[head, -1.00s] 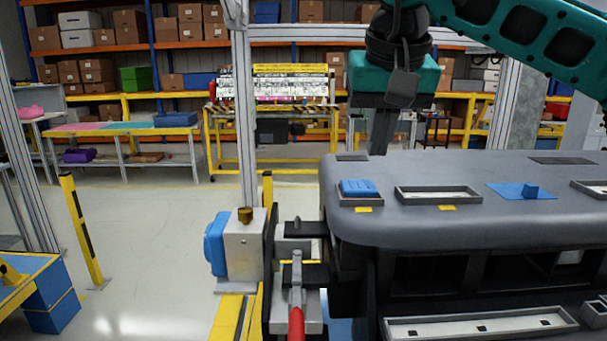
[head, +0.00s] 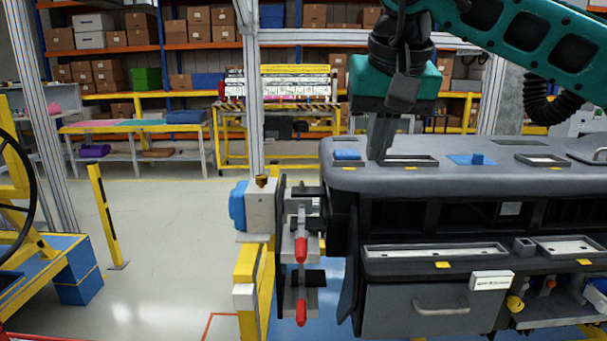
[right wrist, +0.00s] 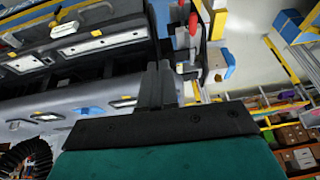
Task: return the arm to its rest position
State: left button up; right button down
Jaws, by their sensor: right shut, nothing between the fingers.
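My right gripper (head: 382,157) hangs from the teal arm at the upper right, fingers pointing down. Its fingers are together and empty. In the head view the tips overlap the dashboard module's grey top (head: 450,150), between a blue block (head: 347,155) and a framed tray (head: 410,160). Whether the tips touch the top I cannot tell. In the right wrist view the shut fingers (right wrist: 158,70) show above the teal gripper body, with the dashboard behind them. My left gripper is not in view.
Two red-handled clamps (head: 301,250) stand at the dashboard's left end, beside a yellow post (head: 253,270). A blue mat with a small blue piece (head: 477,159) lies on the top. Shelves (head: 200,45) line the back. The floor at left (head: 165,230) is mostly open.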

jog(key=s+a+f+m+g+y, duration=0.1)
jog(key=s+a+f+g+y, duration=0.2)
jog(key=a+f, duration=0.5)
jog(key=s+a+f+m+g+y, duration=0.3)
jog(key=s+a+m+g+y, duration=0.35)
jog(key=a+m+y, duration=0.6)
jog(key=w+d+f+n+t+h, duration=0.25)
jog(key=d+f+n+t, duration=0.7)
jog(key=n, duration=0.75)
jog(key=w+d+f+n+t+h, duration=0.1)
jog(key=w+d+f+n+t, duration=0.4)
jog(key=n+t, duration=1)
jog(key=s+d+f+m+g+h, duration=0.2)
jog(key=s+d+f+m+h, duration=0.1)
jog(key=f, duration=0.5)
jog(key=s+d+f+m+g+h, duration=0.3)
jog(key=s+d+f+m, duration=0.3)
jog(key=s+f+m, duration=0.1)
jog(key=s+d+f+m+g+h, duration=0.3)
jog(key=s+d+f+m+h, duration=0.1)
jog(key=f, duration=0.6)
jog(key=shift+s+d+m, duration=0.15)
jog(key=shift+s+m, duration=0.5)
jog(key=shift+s, duration=0.45)
